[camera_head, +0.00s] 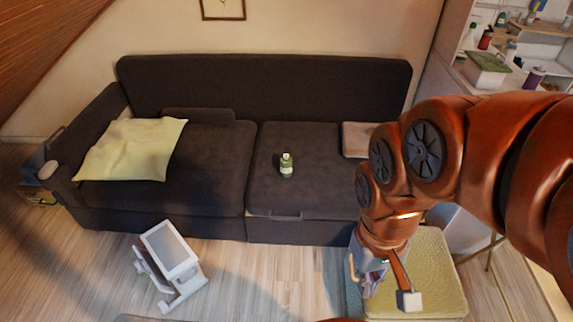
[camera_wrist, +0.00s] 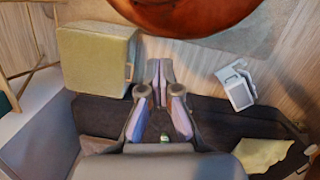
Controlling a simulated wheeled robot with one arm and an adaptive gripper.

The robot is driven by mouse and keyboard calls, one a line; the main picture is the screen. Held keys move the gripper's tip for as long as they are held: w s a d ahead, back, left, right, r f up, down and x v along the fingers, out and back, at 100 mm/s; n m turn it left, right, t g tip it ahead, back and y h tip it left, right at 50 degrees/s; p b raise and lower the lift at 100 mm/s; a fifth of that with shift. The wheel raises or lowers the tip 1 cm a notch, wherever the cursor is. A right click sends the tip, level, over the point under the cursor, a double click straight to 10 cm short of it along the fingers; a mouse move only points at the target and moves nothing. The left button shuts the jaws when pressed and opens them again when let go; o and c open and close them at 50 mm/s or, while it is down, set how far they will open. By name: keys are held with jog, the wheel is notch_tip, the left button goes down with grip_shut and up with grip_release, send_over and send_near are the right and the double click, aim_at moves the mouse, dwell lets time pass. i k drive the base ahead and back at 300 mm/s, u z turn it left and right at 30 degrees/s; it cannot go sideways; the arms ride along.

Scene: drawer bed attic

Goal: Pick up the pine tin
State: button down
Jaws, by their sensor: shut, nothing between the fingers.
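A small green container with a pale label and light cap, likely the pine tin (camera_head: 286,165), stands upright on the right seat of the dark sofa (camera_head: 215,150). In the wrist view only a small greenish bit of it (camera_wrist: 165,138) shows between the finger bases. My gripper (camera_wrist: 160,72) is shut and empty, with its fingertips together. In the head view my gripper (camera_head: 367,278) hangs below my arm, in front of the sofa and right of the container, well apart from it. My arm partly hides it there.
A yellow ottoman (camera_head: 430,270) stands beside my gripper. A white stand-like object (camera_head: 170,255) is on the floor at left. A yellow pillow (camera_head: 130,150) and a brownish cushion (camera_head: 355,139) lie on the sofa.

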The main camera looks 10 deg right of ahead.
aim_at(285, 166)
jog(key=z, duration=0.2)
jog(key=k, duration=0.35)
jog(key=u, duration=0.95)
jog(key=i, duration=1.35)
jog(key=u, duration=0.05)
